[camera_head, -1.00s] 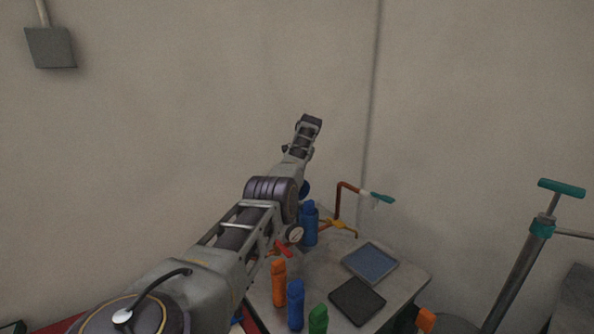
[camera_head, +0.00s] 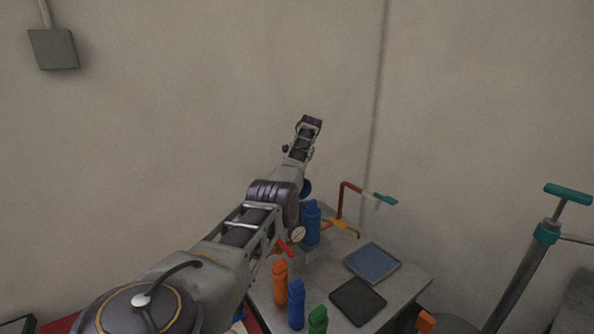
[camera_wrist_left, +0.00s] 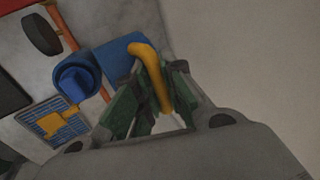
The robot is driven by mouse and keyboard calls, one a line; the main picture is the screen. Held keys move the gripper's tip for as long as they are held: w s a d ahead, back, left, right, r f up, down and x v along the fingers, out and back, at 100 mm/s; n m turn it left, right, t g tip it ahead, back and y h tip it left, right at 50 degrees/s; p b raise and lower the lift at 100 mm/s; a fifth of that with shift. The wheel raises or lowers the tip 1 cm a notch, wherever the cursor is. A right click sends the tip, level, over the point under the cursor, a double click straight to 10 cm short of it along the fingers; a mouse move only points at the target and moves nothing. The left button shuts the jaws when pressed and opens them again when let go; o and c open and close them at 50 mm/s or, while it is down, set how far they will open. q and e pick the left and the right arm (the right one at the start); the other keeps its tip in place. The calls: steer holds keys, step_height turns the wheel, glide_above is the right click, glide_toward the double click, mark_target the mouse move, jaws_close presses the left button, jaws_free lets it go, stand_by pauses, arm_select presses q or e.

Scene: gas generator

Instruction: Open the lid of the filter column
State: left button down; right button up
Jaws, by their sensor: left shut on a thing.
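In the left wrist view my left gripper (camera_wrist_left: 150,98) has its green-padded fingers closed around a yellow curved bar (camera_wrist_left: 150,68). The bar rises between the fingers and bends over at its top. A blue cylinder (camera_wrist_left: 119,57) and a blue round cap-like part (camera_wrist_left: 75,82) are just beside the fingers. I cannot tell how the bar joins them. In the head view a blue column (camera_head: 312,226) stands at the back of the bench, beside my left arm, with a yellow bar (camera_head: 342,226) near it. My left fingertips cannot be made out there. My right gripper is not in view.
The bench (camera_head: 405,285) carries an orange bottle (camera_head: 280,284), a blue bottle (camera_head: 296,305), a green bottle (camera_head: 318,319), a blue panel (camera_head: 371,263) and a dark panel (camera_head: 358,301). A copper pipe (camera_head: 341,200) rises behind. A teal-handled pump (camera_head: 541,240) stands right.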

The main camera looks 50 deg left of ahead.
arm_select(q)
steer(key=c, duration=1.8)
jaws_free()
steer(key=shift+o, duration=0.2)
steer(key=v, duration=1.2)
